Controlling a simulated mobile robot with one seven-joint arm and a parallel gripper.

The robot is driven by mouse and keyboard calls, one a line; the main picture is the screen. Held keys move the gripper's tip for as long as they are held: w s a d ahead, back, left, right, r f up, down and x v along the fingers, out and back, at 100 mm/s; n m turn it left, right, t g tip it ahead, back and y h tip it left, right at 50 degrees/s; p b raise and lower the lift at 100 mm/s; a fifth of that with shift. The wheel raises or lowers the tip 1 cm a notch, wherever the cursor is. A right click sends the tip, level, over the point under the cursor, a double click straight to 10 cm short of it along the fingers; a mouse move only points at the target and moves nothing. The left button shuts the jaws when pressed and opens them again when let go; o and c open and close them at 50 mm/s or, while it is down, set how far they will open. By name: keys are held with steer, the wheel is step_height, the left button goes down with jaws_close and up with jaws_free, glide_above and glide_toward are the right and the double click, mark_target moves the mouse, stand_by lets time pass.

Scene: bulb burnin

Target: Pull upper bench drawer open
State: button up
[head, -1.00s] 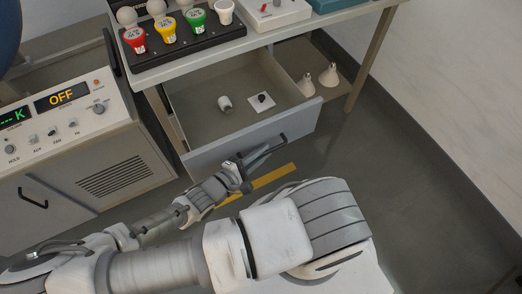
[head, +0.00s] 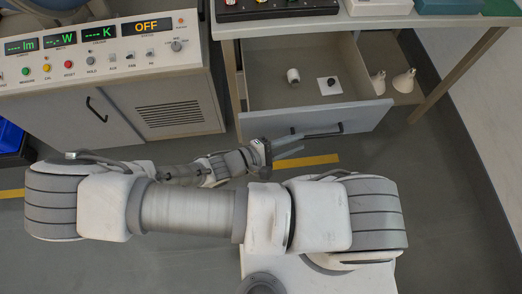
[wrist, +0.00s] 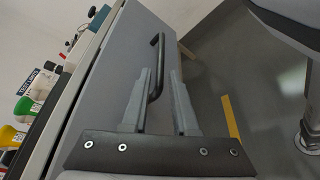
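The upper bench drawer (head: 260,95) is pulled well out from under the bench in the head view, its inside showing. Its grey front (head: 360,118) carries a dark bar handle (head: 334,128). My gripper (head: 300,142) is at the outer side of the drawer front, close to the handle. In the wrist view the two fingers (wrist: 158,82) stand apart, with the dark handle (wrist: 160,48) showing between and beyond them. No firm grip on the handle shows. The fingers hide part of the handle in the head view.
The drawer holds a small white bulb-like item (head: 293,76) and a white square with a dark knob (head: 329,85). White bulbs (head: 403,80) lie on a shelf to the right. A control console (head: 100,60) stands left. Open floor lies in front, with a yellow strip (head: 318,160).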

steer(key=p+v, duration=0.1)
steer(key=v, duration=0.9)
steer(key=shift+a, duration=0.3)
steer(key=shift+s, duration=0.15)
steer(key=shift+r, duration=0.1)
steer(key=w+r+m+g+y+p, duration=0.25)
steer(key=r+g+y, duration=0.2)
steer(key=r, duration=0.65)
steer(key=w+r+m+g+y+p, duration=0.1)
steer(key=r+m+g+y+p, duration=0.4)
steer(key=r, duration=0.6)
steer(key=s+d+r+m+t+y+p, duration=0.1)
steer(key=d+r+t, duration=0.3)
steer(key=r, duration=0.7)
steer(key=s+d+r+m+t+y+p, duration=0.1)
steer(key=d+r+m+t+y+p, duration=0.1)
steer(key=d+r, duration=0.5)
step_height(320, 180, up, 5)
steer(key=t+y+p, duration=0.1)
steer(key=t+y, duration=0.1)
steer(key=t, duration=0.1)
steer(key=shift+d, duration=0.35)
